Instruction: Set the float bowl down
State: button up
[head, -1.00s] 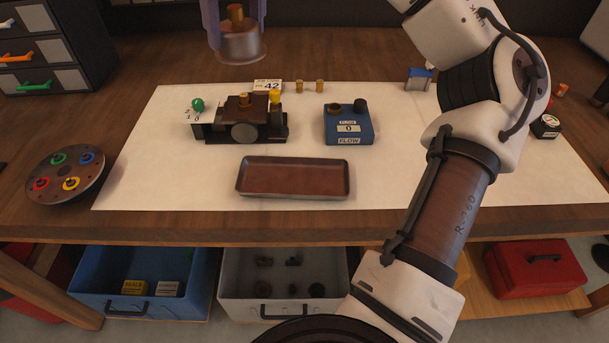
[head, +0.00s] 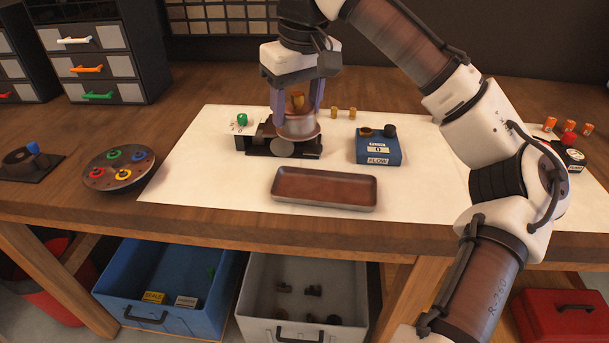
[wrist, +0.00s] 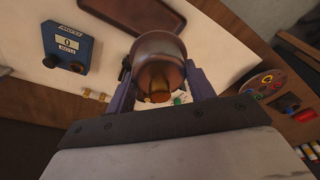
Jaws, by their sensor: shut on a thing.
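The float bowl (head: 298,127) is a round metal cup with a brass piece at its top. My gripper (head: 297,108) is shut on it, with a finger on each side. The bowl appears upright, in front of or over the dark carburetor body (head: 258,140); I cannot tell if they touch. It hides part of that body. In the wrist view the bowl (wrist: 160,50) sits between my gripper's fingers (wrist: 160,85) and covers much of what lies beyond. A shallow brown tray (head: 325,204) lies on the white mat in front, bare inside.
A blue flow box (head: 378,150) stands right of the carburetor body. Two brass pieces (head: 343,113) stand behind. A round holder with coloured rings (head: 118,172) is at the left. The white mat (head: 430,185) has free room at the right.

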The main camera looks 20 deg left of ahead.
aim_at(301, 124)
notch_tip(301, 124, down, 14)
jog(key=shift+r+p, duration=0.25)
jog(key=shift+p, duration=0.05)
jog(key=shift+f, duration=0.1)
jog(key=o, duration=0.7)
jog(key=r, duration=0.4)
jog(key=d+r, duration=0.1)
jog(key=r, duration=0.3)
jog(key=s+r+b, duration=0.1)
jog(key=r, duration=0.3)
jog(key=shift+d+r, duration=0.1)
jog(key=shift+d, duration=0.15)
